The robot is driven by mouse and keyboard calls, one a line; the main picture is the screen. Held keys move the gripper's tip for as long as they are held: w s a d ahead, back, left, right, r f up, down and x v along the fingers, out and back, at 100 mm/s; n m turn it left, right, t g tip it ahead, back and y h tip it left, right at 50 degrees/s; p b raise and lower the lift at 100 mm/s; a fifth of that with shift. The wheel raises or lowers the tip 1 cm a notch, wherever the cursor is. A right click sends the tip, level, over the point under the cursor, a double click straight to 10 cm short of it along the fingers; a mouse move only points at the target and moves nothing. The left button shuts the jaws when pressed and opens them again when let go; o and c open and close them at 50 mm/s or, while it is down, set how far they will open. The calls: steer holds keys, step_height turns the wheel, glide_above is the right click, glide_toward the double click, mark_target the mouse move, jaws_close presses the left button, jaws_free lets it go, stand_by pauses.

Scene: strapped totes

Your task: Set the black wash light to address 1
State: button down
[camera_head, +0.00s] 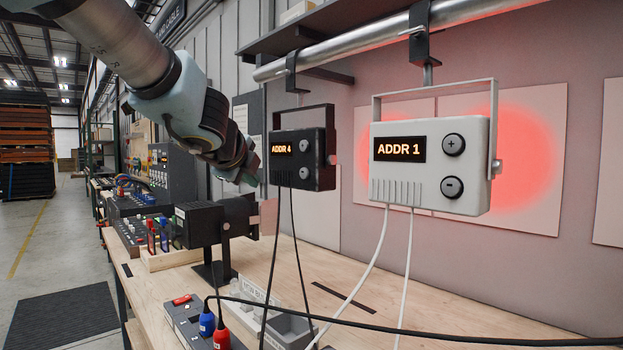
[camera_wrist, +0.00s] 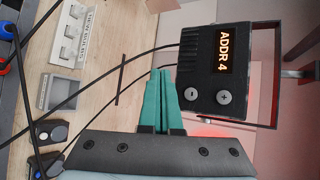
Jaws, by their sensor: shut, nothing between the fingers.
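The black wash light (camera_head: 303,160) hangs from the pipe in a bracket, left of the white light.
A white wash light (camera_head: 431,165) reading ADDR 1 hangs to the right. Cables hang from both lights to the wooden bench (camera_head: 400,310). A black fixture (camera_head: 212,222) stands on the bench, left of the lights. A metal pipe (camera_head: 360,41) runs above.

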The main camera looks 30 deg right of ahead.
mark_target(304, 174)
steer(key=shift+s+d+r+m, duration=0.3)
steer(key=shift+s+d+m, duration=0.1)
steer(key=shift+d, duration=0.1)
steer(key=w+d, duration=0.1)
steer(key=d, duration=0.7)
steer(key=shift+w+d, duration=0.3)
steer(key=shift+w, duration=0.1)
steer(key=shift+d, duration=0.1)
stand_by(1.7)
steer(key=shift+w+d, duration=0.1)
steer(key=shift+d, duration=0.2)
steer(key=shift+d, duration=0.35)
stand_by(0.6)
steer(key=shift+a, duration=0.75)
